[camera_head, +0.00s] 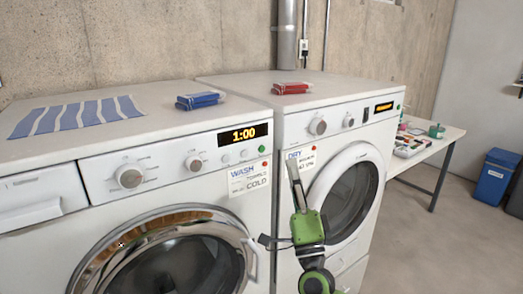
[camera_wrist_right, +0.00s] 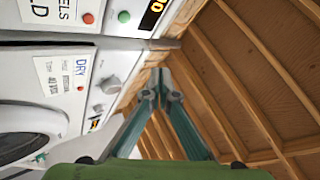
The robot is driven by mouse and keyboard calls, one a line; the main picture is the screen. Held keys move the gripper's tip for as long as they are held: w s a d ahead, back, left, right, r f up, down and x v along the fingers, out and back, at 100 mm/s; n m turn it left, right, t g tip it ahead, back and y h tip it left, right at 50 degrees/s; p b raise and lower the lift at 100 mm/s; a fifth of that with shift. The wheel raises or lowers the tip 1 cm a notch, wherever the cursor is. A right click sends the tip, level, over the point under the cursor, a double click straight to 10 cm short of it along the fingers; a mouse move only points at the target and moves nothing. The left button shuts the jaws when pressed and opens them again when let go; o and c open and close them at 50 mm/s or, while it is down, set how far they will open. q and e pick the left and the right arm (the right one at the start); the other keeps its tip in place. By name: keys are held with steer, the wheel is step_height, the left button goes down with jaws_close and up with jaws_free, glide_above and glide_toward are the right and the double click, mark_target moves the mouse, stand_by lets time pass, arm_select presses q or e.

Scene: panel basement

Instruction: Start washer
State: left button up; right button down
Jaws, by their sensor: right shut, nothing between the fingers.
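The washer (camera_head: 95,222) is the white machine on the left, with a "WASH COLD" label (camera_head: 249,180). Its display (camera_head: 243,135) reads 1:00 in yellow. The washer also shows at the top of the right wrist view, with the green button (camera_wrist_right: 124,16) and red button (camera_wrist_right: 88,18). My right gripper (camera_head: 293,165) points upward in front of the dryer's left side, right of and apart from the washer's buttons. Its fingers (camera_wrist_right: 158,78) are together and empty. My left gripper is out of view.
The dryer (camera_head: 290,131) stands right beside the washer, with a "DRY" label (camera_head: 302,158). A table (camera_head: 450,133) and blue bin (camera_head: 494,175) stand right.

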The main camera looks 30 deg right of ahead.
mark_target(262, 149)
steer(key=shift+w+a+b, duration=0.2)
steer(key=shift+w+b, duration=0.4)
steer(key=shift+w, duration=1.65)
steer(key=shift+w+a+b, duration=0.15)
steer(key=shift+w+b, duration=0.45)
steer(key=shift+w, duration=1.6)
steer(key=shift+w, duration=0.1)
steer(key=shift+w, duration=0.3)
